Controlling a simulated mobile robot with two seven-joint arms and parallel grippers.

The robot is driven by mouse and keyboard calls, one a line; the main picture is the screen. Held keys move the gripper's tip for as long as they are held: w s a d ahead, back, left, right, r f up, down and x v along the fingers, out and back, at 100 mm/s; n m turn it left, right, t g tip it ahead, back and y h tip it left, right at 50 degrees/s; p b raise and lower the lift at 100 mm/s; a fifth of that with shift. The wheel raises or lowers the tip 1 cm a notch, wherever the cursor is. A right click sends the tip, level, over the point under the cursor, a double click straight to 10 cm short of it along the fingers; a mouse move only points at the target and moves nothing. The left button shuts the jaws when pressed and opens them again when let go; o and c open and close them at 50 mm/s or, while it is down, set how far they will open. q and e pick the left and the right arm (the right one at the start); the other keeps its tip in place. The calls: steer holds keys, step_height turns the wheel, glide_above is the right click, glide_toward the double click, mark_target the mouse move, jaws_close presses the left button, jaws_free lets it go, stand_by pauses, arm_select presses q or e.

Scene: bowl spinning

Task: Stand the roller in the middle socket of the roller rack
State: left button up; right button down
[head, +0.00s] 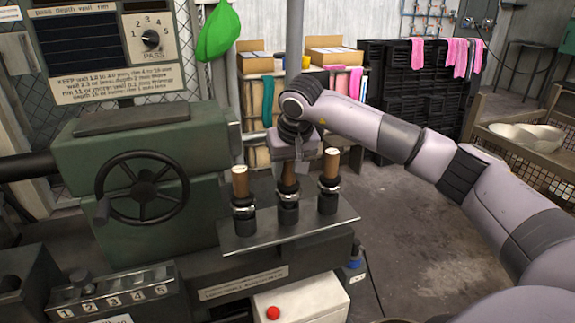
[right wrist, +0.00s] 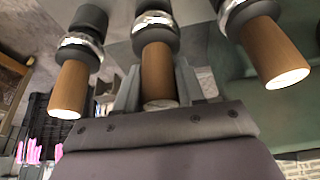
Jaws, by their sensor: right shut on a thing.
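The roller rack (head: 318,233) is a flat grey plate in the middle of the head view, with three uprights in a row. The middle roller (head: 288,203) has a wooden handle, a bright metal ring and a dark lower part, and stands upright at the middle place. My right gripper (head: 288,178) is above it, shut on its wooden handle. In the right wrist view the handle (right wrist: 158,72) lies between the two fingers. I cannot see whether the roller's foot is fully down in the socket. My left gripper is not in view.
Similar rollers stand close on the left (head: 240,183) and right (head: 330,165) of the middle one. A green machine with a handwheel (head: 142,188) stands left of the rack. A white box with a red button (head: 273,312) is in front.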

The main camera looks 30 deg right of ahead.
stand_by(0.3)
steer(key=c, duration=0.6)
jaws_free()
steer(key=shift+f, duration=0.1)
steer(key=v, duration=0.7)
steer(key=shift+a, duration=0.15)
